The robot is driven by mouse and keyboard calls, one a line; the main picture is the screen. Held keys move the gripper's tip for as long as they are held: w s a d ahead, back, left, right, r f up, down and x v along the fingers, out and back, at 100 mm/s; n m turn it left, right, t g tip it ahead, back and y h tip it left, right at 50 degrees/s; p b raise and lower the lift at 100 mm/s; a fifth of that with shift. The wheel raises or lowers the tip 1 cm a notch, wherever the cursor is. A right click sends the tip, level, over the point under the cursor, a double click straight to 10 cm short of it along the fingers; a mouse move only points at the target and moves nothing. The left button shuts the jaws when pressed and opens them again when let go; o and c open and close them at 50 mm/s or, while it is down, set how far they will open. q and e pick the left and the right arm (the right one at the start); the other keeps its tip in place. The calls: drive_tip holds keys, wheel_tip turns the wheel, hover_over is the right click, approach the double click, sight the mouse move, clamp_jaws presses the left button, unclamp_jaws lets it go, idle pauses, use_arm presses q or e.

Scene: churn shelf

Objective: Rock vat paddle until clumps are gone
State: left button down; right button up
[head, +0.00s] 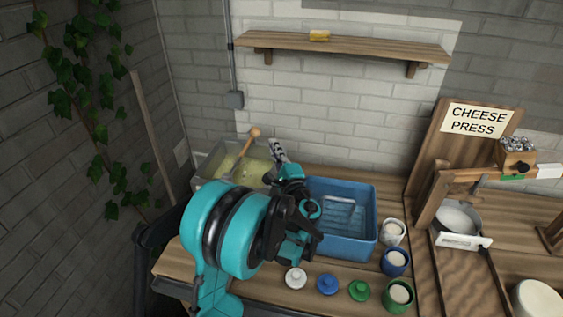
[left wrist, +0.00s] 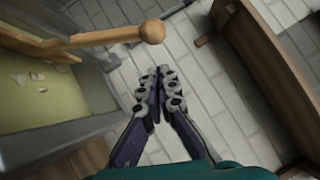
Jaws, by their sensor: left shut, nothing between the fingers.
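The vat (head: 213,160) is a grey, see-through box at the back left of the bench, holding yellow-green liquid. Its wooden paddle (head: 247,143) leans out of the top, with a round knob at the upper end. In the left wrist view the paddle (left wrist: 95,38) crosses the vat's rim, and several pale clumps (left wrist: 30,78) show in the vat. My left gripper (head: 276,146) is shut and empty, just right of the paddle knob and apart from it. Its fingertips (left wrist: 158,76) meet below the knob in the wrist view. My right gripper is out of view.
A blue bin (head: 366,205) stands right of the vat. Cups, with white, blue and green lids (head: 327,284), sit in front and beside it. The cheese press (head: 440,150) is at right.

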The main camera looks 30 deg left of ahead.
use_arm(q)
drive_tip(key=a, duration=0.2)
drive_tip(key=a+r, duration=0.1)
drive_tip(key=shift+s, duration=0.25)
drive_tip(key=shift+r, duration=0.15)
